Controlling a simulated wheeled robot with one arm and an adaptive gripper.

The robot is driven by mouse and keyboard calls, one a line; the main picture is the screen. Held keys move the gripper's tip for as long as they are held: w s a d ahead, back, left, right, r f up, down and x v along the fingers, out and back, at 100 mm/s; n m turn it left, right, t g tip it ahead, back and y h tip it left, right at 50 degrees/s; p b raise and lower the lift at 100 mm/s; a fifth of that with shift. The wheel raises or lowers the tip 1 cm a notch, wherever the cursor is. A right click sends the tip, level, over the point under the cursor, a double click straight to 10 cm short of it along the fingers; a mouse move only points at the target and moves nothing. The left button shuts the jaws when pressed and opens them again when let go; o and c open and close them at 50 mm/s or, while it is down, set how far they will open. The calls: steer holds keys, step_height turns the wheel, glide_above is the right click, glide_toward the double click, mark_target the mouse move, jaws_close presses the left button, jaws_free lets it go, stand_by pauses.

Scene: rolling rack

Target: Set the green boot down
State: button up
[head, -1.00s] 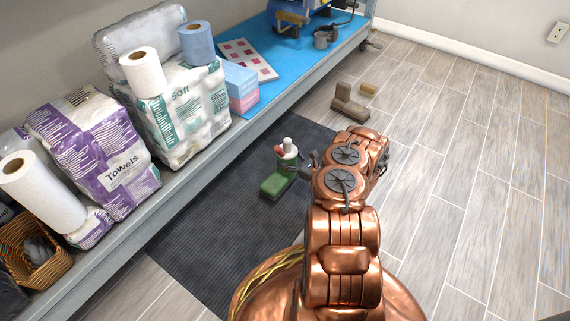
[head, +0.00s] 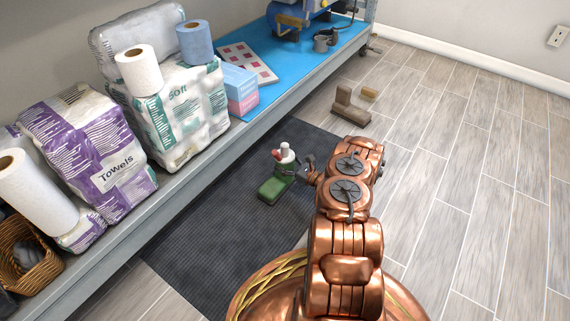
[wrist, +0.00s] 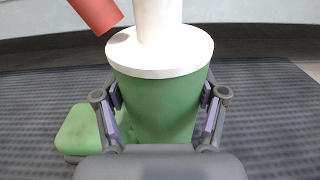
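The green boot (head: 272,190) is upright over the dark ribbed mat (head: 215,235) in the head view, its toe pointing toward the lower left. It has a white rim, and a white piece and a red piece stick up from its top. In the wrist view the green boot (wrist: 158,105) fills the middle. My gripper (wrist: 160,98) has a finger pad against each side of the boot's shaft, so it is shut on it. I cannot tell whether the sole touches the mat.
A low shelf (head: 195,160) with towel packs, paper rolls and boxes runs along the left. The mat left of the boot and the floor on the right are clear.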

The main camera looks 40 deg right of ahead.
steer(key=o, duration=0.3)
steer(key=p+v, duration=0.4)
steer(key=v, duration=0.8)
steer(key=shift+r+p, duration=0.1)
steer(key=shift+p, duration=0.2)
